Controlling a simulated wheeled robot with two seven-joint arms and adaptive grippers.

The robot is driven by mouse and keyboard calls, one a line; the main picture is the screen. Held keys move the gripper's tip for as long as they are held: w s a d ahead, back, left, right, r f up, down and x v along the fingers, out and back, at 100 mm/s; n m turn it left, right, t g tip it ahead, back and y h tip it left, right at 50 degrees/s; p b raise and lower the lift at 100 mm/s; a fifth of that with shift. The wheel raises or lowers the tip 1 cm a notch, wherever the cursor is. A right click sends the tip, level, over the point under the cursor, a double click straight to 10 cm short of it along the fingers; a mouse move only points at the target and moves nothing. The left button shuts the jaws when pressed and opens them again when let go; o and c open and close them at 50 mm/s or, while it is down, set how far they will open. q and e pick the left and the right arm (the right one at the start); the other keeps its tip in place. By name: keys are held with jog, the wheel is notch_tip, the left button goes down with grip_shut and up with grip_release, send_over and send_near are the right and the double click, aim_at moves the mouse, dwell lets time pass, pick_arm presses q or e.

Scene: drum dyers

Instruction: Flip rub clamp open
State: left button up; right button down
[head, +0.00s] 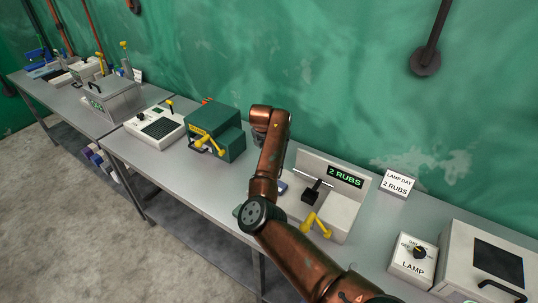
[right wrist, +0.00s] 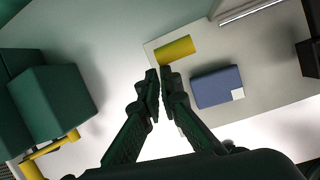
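The rub tester (head: 345,212) is a pale machine with a "2 RUBS" display (head: 345,176), a black rubbing head (head: 311,195) and a yellow crank (head: 316,225). In the right wrist view its pale base (right wrist: 225,125) carries a short yellow bar (right wrist: 175,49) near one edge, seemingly the clamp's grip, beside a blue block (right wrist: 217,87) with a white corner. My right gripper (right wrist: 159,71) has its fingertips almost together, with nothing visible between them, just short of the yellow bar in the picture; contact cannot be told. My right arm hides it in the head view. My left gripper is out of view.
A green machine (head: 215,132) with yellow handles stands left of my right arm, and a white keypad box (head: 155,123) lies beyond it. A sign (head: 397,184) reads "LAMP DAY 2 RUBS". The lamp switch box (head: 412,260) and a grey cabinet (head: 485,262) stand at right.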

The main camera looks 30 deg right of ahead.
notch_tip(320, 180, up, 10)
jog(key=d+p, duration=0.1)
jog(key=p, duration=0.3)
jog(key=shift+d, duration=0.35)
jog(key=shift+w+f, duration=0.1)
jog(key=shift+a, duration=0.1)
